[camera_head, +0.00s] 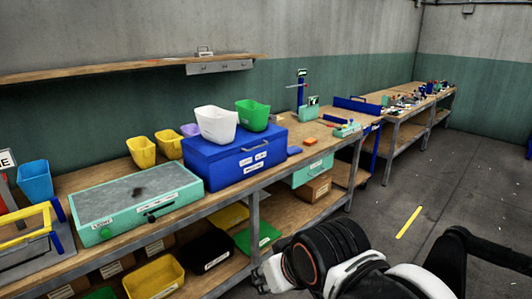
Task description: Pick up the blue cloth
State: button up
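A small flat blue piece (294,150) lies on the wooden bench top, just right of the large blue toolbox. It may be the blue cloth, but it is too small in the picture to tell its material. Parts of my arm, black and white with an orange ring, fill the bottom right of the view, in front of the bench and well apart from the blue piece. I cannot make out my gripper's fingers.
The blue toolbox (233,158) carries a white bin (217,124) and a green bin (252,115). A turquoise case (138,202) stands left of it. An orange piece (310,141) lies behind the blue piece. The grey floor (455,205) is open to the right.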

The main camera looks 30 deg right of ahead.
aim_at(291, 151)
jog(key=i+l+u, duration=0.4)
jog(key=l, duration=0.15)
jog(key=l+u, duration=0.25)
jog(key=i+l+u, duration=0.2)
jog(key=l, duration=0.25)
jog(key=i+l, duration=0.15)
jog(key=l, duration=0.5)
jog(key=i+l+u, duration=0.1)
jog(key=l, duration=0.5)
jog(key=i+l, duration=0.15)
jog(key=l, duration=0.5)
jog(key=i+l+u, duration=0.1)
jog(key=l, duration=0.55)
jog(key=i+l, duration=0.1)
jog(key=l, duration=0.55)
jog(key=i+l, duration=0.1)
jog(key=l, duration=0.55)
jog(key=u, duration=0.05)
